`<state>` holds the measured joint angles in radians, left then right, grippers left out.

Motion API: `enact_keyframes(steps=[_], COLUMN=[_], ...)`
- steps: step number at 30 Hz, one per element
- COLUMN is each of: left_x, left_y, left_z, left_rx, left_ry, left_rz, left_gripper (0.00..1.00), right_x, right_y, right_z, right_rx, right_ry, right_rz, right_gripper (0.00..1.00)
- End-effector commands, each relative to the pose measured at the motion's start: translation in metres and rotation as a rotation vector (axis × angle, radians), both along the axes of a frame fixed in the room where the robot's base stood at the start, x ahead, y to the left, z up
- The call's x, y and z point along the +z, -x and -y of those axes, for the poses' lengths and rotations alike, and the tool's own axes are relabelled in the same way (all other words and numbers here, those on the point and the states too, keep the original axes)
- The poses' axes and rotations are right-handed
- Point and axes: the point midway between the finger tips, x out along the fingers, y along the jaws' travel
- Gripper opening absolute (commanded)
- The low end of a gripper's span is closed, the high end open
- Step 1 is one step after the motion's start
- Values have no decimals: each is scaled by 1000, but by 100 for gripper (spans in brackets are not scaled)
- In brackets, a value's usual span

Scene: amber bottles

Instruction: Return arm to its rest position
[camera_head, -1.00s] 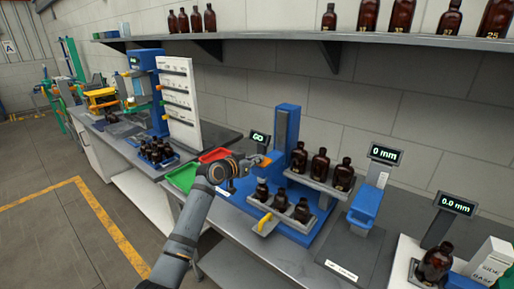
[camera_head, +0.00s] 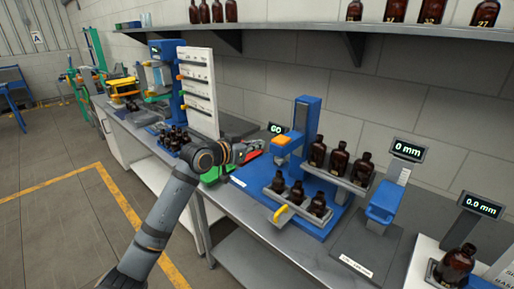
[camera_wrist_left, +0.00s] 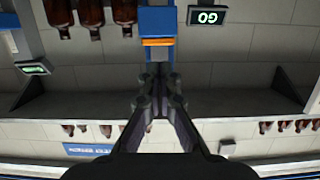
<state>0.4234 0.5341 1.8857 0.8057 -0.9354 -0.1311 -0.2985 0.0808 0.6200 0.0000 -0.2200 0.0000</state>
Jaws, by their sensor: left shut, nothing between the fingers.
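My left arm reaches in from the bottom left in the head view. Its gripper (camera_head: 252,153) is shut and empty, over the bench just left of the blue station (camera_head: 304,130) with the orange-tipped head (camera_head: 282,140). The gripper is apart from that head. In the left wrist view, which looks upside down, the shut fingers (camera_wrist_left: 158,76) point toward the orange edge (camera_wrist_left: 158,42) of the blue part, with a gap between. My right gripper is not in view.
Amber bottles (camera_head: 340,163) stand on the blue station in two rows. A dark rack of small bottles (camera_head: 173,138) stands further left. Open floor (camera_head: 60,220) lies left of the bench.

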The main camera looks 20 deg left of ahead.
Motion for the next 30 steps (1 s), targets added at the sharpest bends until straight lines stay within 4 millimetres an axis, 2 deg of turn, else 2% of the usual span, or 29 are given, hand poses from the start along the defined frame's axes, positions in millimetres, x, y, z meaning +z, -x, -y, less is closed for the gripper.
enact_keyframes(steps=[11,14,17,19,21,24,27,30], left_x=[0,-12,-58,-107,-157,-212,-248,-270], left_y=[0,4,22,48,84,138,185,226], left_z=[0,4,16,27,37,42,42,39], left_rx=[0,0,1,9,27,64,106,147], left_ry=[0,-7,-37,-73,-114,-163,-198,-225], left_rz=[1,-22,-109,-210,-325,-477,-597,-696], left_gripper=[0,0,0,0,0,0,0,0], right_x=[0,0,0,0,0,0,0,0], right_y=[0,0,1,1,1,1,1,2], right_z=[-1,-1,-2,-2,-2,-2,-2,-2], right_rx=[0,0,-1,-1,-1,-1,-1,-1], right_ry=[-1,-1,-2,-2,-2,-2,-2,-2], right_rz=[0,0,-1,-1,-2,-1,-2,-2], right_gripper=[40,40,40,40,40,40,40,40])
